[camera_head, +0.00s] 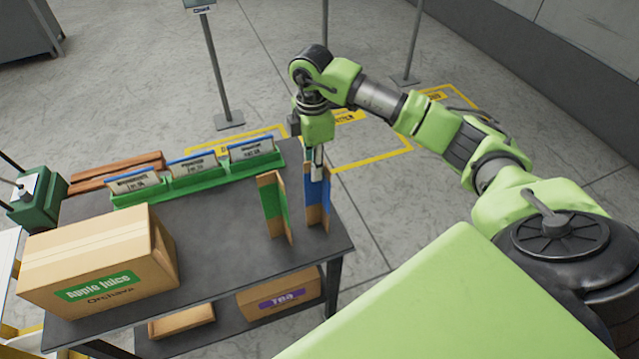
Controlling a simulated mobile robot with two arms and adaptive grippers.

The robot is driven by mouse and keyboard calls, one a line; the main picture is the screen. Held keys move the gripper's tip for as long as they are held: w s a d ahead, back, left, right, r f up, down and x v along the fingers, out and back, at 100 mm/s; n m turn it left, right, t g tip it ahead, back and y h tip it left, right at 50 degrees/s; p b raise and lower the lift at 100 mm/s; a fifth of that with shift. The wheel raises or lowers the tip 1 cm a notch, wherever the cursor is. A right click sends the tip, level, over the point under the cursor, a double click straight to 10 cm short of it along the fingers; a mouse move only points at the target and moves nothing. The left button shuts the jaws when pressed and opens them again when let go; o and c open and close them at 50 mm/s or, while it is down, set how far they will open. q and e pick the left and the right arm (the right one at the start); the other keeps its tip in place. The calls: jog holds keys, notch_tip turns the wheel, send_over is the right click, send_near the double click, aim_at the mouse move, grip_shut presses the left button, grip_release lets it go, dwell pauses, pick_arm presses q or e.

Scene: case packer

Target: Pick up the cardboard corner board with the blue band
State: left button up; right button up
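The cardboard corner board with the blue band (314,203) stands upright near the right edge of the dark table. A similar corner board with a green band (273,207) stands upright just to its left, a little apart. My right gripper (318,168) points down at the top of the blue-banded board, and a grey finger overlaps the board's upper edge. The other finger is hidden, so I cannot tell whether it is closed on the board. My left gripper is not in view.
The dark table (225,225) also bears an apple juice carton (95,262) at front left and green holders with cards (195,182) along the back. Brown wooden strips (115,172) lie behind. A carton marked Tea (279,294) sits on the lower shelf. The table's middle is clear.

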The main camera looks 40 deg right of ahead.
jog(key=f+p, duration=0.1)
jog(key=f, duration=0.1)
jog(key=f+p, duration=0.1)
jog(key=f, duration=0.2)
jog(key=shift+s+d, duration=0.1)
jog(key=shift+d, duration=0.1)
jog(key=shift+r, duration=0.1)
grip_shut()
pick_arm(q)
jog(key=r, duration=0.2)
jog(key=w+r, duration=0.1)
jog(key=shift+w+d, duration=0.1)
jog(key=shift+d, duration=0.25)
